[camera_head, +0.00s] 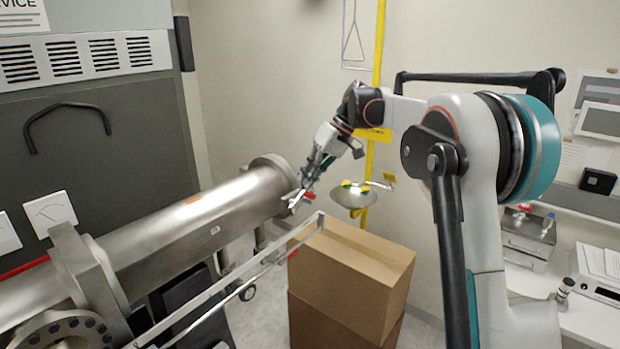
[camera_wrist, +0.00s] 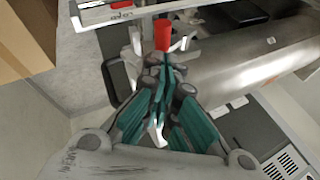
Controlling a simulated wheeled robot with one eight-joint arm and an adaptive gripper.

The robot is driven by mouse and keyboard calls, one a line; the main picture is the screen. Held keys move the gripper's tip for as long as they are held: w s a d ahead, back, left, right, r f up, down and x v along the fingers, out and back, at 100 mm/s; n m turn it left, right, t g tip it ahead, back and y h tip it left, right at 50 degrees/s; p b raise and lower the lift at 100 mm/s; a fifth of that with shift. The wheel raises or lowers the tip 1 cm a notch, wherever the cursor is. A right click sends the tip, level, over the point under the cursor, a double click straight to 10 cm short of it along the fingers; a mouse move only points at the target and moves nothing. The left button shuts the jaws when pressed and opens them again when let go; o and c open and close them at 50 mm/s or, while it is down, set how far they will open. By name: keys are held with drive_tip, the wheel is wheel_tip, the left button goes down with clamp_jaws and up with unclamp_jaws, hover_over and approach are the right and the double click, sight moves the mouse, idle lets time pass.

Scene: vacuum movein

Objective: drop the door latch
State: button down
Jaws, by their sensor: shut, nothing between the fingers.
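My gripper (camera_head: 300,194) is at the far end of a steel vacuum tube (camera_head: 200,222), beside its flange. In the wrist view my gripper (camera_wrist: 164,72) has its teal fingers together, with nothing seen between them. A red-tipped part (camera_wrist: 162,35), which looks like the latch handle, stands just beyond the fingertips. A bit of red (camera_head: 309,196) shows beside the fingers in the head view. I cannot tell whether the fingers touch it. The latch's lower part is partly hidden by the fingers, and its exact position is unclear.
A pale metal rail frame (camera_head: 235,282) runs in front of the tube. A cardboard box (camera_head: 352,280) stands right of and below my gripper. A yellow pipe with an eyewash bowl (camera_head: 352,196) is behind. A grey cabinet (camera_head: 100,150) stands at left.

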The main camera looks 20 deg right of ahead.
drive_tip(key=shift+w+d+f+b, duration=0.45)
drive_tip(key=shift+d+f, duration=0.15)
drive_tip(key=shift+f, duration=0.25)
drive_tip(key=shift+d+f+b, duration=0.25)
drive_tip(key=shift+f+b, duration=0.15)
drive_tip(key=shift+f, duration=0.25)
drive_tip(key=shift+d+f, duration=0.1)
drive_tip(key=shift+f, duration=0.1)
